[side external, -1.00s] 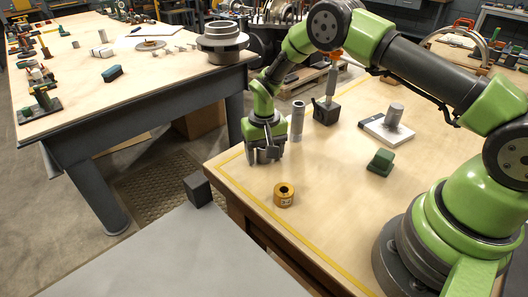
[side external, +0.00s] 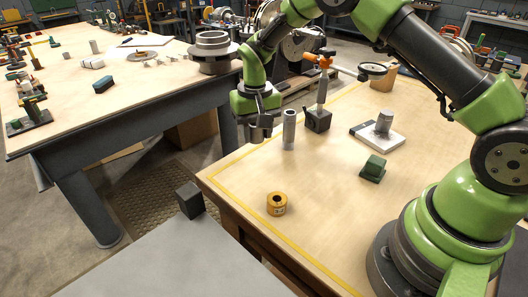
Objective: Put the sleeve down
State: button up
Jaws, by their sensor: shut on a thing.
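My gripper (side external: 261,125) is at the left edge of the wooden bench, pointing down, beside a tall grey tube. It is shut on a small grey piece, which I take to be the sleeve (side external: 256,135); the fingers hide much of it. The piece appears to be held above the bench top; the exact gap cannot be told. The grey tube (side external: 289,132) stands upright on the bench just right of the gripper, with an open top.
A brass ring (side external: 277,205) sits near the bench's front edge. A dark base with a dial gauge stand (side external: 317,119), a grey plate with a cylinder (side external: 391,138) and a green block (side external: 373,169) stand further right. Bench top (side external: 320,180) between them is clear.

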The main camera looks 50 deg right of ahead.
jog(key=r, duration=0.1)
jog(key=m, duration=0.1)
send_near(325, 189)
notch_tip(325, 189, down, 7)
jog(key=shift+f, duration=0.1)
dwell(0.5)
jog(key=shift+f, duration=0.15)
jog(key=o, duration=1)
jog(key=shift+o, duration=0.2)
